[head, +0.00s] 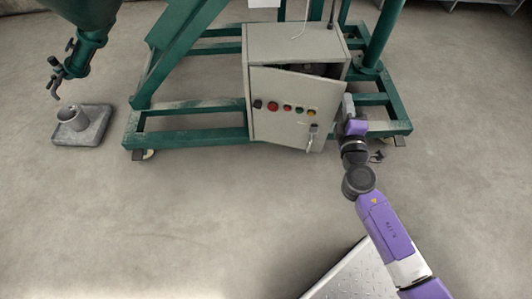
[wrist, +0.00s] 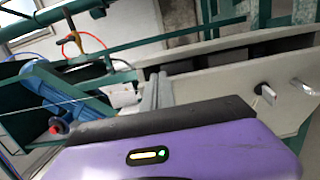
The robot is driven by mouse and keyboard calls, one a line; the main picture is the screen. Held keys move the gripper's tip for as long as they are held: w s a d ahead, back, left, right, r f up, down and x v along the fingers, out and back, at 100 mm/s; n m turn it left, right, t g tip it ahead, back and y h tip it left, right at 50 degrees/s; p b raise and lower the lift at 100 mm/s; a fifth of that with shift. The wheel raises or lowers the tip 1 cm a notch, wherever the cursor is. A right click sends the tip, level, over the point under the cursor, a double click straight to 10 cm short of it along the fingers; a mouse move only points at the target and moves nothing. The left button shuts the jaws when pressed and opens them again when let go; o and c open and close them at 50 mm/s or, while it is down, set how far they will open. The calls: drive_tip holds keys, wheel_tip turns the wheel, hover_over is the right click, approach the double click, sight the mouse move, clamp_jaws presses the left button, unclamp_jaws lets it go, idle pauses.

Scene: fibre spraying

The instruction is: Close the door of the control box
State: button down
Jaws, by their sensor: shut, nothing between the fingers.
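The control box (head: 295,40) is a grey cabinet on a green frame. Its door (head: 285,107) carries a row of coloured buttons and a handle (head: 313,133) near its right edge. The door stands partly open, its right edge swung out, with a dark gap at the top right. My gripper (head: 347,103) is shut and empty, just right of the door's free edge and near the box's right side. In the wrist view the gripper fingers (wrist: 157,90) show beside the grey door panel (wrist: 230,85) with its handle (wrist: 265,92). Whether they touch it I cannot tell.
The green frame (head: 190,138) surrounds the box, with a beam just below it and a post (head: 385,35) behind my gripper on the right. A grey block with a cup (head: 80,125) stands at the left. The floor in front is clear.

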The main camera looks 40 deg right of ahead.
drive_tip(key=shift+s+d+x, duration=0.1)
drive_tip(key=shift+d+x, duration=0.05)
drive_tip(key=shift+x, duration=0.85)
drive_tip(key=shift+s+d+x, duration=0.15)
drive_tip(key=shift+x, duration=0.8)
drive_tip(key=shift+s+d+x, duration=0.1)
drive_tip(key=shift+x, duration=0.9)
